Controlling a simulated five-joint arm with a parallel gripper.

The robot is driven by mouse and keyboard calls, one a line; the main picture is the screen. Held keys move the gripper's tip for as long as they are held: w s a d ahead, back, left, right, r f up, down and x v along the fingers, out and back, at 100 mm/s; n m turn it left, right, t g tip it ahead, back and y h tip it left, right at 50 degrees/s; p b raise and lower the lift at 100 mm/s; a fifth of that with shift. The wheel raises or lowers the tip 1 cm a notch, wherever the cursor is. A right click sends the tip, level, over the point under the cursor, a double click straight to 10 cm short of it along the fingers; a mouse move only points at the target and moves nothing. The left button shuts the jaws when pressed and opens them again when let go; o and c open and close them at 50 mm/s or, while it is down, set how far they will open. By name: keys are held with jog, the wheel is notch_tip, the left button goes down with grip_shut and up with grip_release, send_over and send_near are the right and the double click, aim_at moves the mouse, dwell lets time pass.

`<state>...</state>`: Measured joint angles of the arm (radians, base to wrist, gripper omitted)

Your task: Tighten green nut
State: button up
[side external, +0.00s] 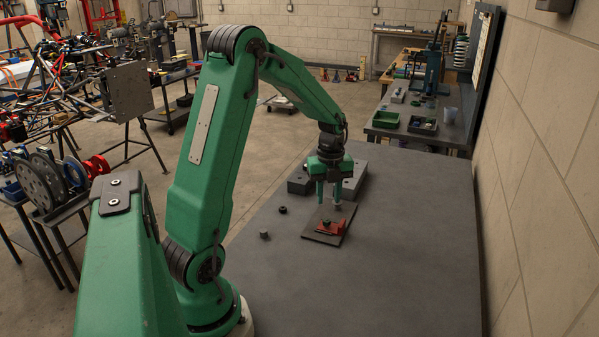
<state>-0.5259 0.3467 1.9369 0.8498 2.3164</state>
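A dark flat plate (318,238) lies on the grey table, with a red bracket (335,228) on it. A small dark green spot (326,222) on the bracket's left part may be the green nut; it is too small to be sure. My gripper (329,205) points down just above and behind the bracket. Its two green fingers are apart, with nothing clearly seen between them. A small grey cylindrical piece shows at the right fingertip; I cannot tell whether it touches the finger or stands behind it.
A grey block with holes (298,187) lies behind my gripper. A small black ring (282,210) and a small grey nut-like piece (264,235) lie left of the plate. The table (400,260) is clear to the right and in front. A wall runs along the right.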

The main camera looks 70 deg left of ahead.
aim_at(327, 219)
jog(key=shift+a+f, duration=0.25)
jog(key=shift+f, duration=0.05)
jog(key=shift+f, duration=0.1)
jog(key=shift+f, duration=3.4)
jog(key=n, duration=0.5)
jog(key=shift+n, duration=0.4)
jog(key=shift+n, duration=3)
